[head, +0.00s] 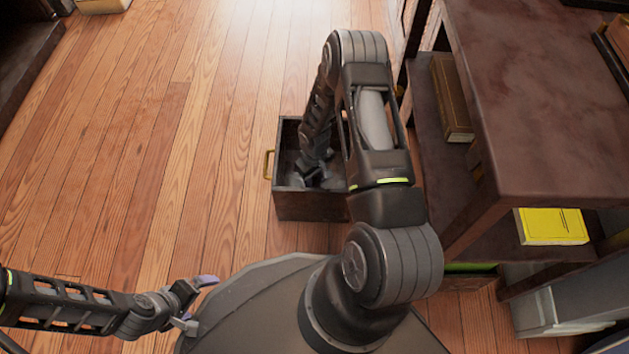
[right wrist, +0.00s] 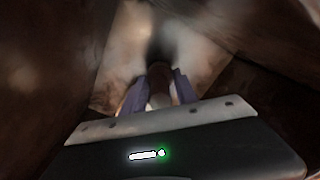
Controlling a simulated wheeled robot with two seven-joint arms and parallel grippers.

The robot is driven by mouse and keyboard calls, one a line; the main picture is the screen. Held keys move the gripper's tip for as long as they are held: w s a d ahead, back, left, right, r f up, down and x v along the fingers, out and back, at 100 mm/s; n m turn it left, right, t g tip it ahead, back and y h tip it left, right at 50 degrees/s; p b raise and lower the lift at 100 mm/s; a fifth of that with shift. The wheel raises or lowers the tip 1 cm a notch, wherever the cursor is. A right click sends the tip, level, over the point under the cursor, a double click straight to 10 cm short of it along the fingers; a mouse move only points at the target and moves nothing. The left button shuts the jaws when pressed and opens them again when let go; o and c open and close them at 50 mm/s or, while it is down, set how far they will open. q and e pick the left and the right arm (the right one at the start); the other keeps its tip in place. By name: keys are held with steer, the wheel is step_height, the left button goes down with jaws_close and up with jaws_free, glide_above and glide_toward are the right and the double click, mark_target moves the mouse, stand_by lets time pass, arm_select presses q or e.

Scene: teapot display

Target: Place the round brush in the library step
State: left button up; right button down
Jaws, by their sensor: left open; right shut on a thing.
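A dark wooden open-topped box (head: 312,207) with a brass handle stands on the floor, and I take it for the library step. My right arm reaches down into it, and my right gripper (head: 318,180) is inside, below its rim. In the right wrist view the right gripper (right wrist: 152,92) is shut on the round brush (right wrist: 159,82), a brown rod with a dark blurred end pointing away. The brush cannot be made out in the head view. My left gripper (head: 200,303) is open and empty at the lower left, well apart from the box.
A dark wooden shelf unit (head: 545,95) stands close on the right, with a brown book (head: 451,98) and a yellow book (head: 551,226) on its lower shelves. The plank floor (head: 130,150) to the left of the box is clear.

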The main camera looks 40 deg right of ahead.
steer(key=shift+f, duration=0.15)
steer(key=shift+f, duration=0.1)
steer(key=shift+f, duration=0.15)
steer(key=c, duration=1.2)
jaws_free()
steer(key=shift+c, duration=0.2)
steer(key=shift+r, duration=0.35)
step_height(320, 180, up, 12)
steer(key=p, duration=0.5)
steer(key=shift+f, duration=0.1)
